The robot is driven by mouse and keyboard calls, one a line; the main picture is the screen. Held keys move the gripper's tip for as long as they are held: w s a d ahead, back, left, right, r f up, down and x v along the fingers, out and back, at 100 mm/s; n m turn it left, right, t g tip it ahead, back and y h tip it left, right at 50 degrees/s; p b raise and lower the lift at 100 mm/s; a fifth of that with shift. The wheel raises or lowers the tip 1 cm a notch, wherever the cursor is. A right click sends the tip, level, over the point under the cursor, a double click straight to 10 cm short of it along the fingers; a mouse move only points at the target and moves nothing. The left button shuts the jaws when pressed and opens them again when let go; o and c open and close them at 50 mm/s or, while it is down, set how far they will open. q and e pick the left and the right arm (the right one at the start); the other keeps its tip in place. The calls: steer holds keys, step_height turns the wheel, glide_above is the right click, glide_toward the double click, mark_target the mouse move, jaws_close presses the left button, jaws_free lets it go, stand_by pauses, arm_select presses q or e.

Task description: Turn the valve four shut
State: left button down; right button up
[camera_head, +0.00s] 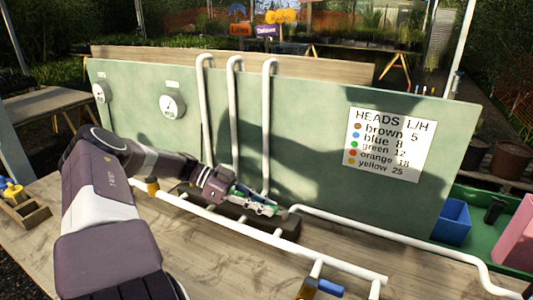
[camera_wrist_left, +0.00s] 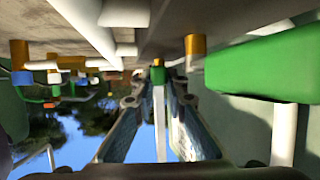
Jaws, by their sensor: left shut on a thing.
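My left gripper (camera_head: 262,207) reaches in from the left, low in front of the green panel, among the white pipes. In the left wrist view its two fingers (camera_wrist_left: 158,100) stand on either side of a small green piece (camera_wrist_left: 158,75), which looks like a valve handle. The gripper is shut on it, though the contact is partly hidden. A larger green handle (camera_wrist_left: 262,62) shows at the right of that view, beside a brass fitting (camera_wrist_left: 195,50). A blue-handled valve (camera_head: 330,287) sits on the front pipework. I cannot read any valve numbers. My right gripper is out of view.
The green panel (camera_head: 320,150) carries gauges (camera_head: 172,105) and a white sign (camera_head: 390,143). White pipes (camera_head: 232,120) rise beside the gripper, and another pipe (camera_head: 400,235) runs right. A blue bin (camera_head: 452,222) stands at the right.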

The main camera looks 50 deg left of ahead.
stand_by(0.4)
arm_select(q)
steer(key=c, duration=1.9)
jaws_free()
steer(key=shift+c, duration=0.2)
steer(key=v, duration=1.2)
steer(key=shift+c, duration=0.4)
